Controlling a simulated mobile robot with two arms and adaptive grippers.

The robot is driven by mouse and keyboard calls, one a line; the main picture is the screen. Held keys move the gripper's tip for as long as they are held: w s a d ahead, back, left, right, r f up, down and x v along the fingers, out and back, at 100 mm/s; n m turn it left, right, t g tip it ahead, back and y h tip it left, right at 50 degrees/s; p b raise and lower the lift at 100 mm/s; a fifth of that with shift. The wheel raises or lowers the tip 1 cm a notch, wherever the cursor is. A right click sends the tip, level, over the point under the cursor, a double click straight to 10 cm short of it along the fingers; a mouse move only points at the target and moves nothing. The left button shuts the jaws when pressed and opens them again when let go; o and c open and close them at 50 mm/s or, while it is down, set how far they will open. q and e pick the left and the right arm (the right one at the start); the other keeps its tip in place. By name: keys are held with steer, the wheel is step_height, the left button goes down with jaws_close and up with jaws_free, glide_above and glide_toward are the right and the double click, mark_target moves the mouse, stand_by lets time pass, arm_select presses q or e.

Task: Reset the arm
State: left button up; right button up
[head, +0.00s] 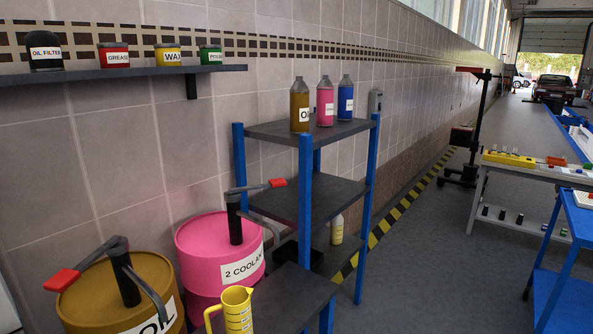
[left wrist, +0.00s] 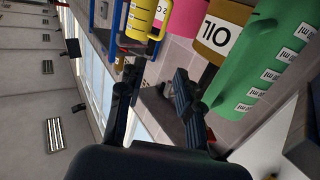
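My left gripper (left wrist: 157,76) shows in the left wrist view with its two dark fingers spread apart and nothing between them. The view is turned on its side. A yellow measuring jug (left wrist: 143,18) and a brown oil drum (left wrist: 237,15) are beyond the fingertips. A green container with several labels (left wrist: 265,65) is to the right of the fingers. Neither gripper shows in the head view. The right gripper is not seen.
In the head view, the brown drum (head: 85,305) and pink coolant drum (head: 205,245) have red-handled pumps. The yellow jug (head: 236,308) stands on a low dark surface by a blue-post shelf (head: 305,200) holding bottles. A wall shelf (head: 120,74) holds cans. Floor at centre right is open.

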arm_select(q)
steer(key=s+d+f+m+g+h, duration=0.2)
steer(key=d+f+g, duration=0.2)
steer(key=f+g, duration=0.25)
steer(key=s+a+f+g+y, duration=0.1)
steer(key=s+a+g+y, duration=0.1)
steer(key=s+g, duration=0.7)
step_height(320, 180, down, 25)
steer(key=s, duration=0.2)
steer(key=s+a+f+g, duration=0.1)
steer(key=s+a+f, duration=0.2)
steer(key=s+f, duration=1.4)
steer(key=shift+f+y, duration=0.3)
steer(key=shift+f, duration=0.05)
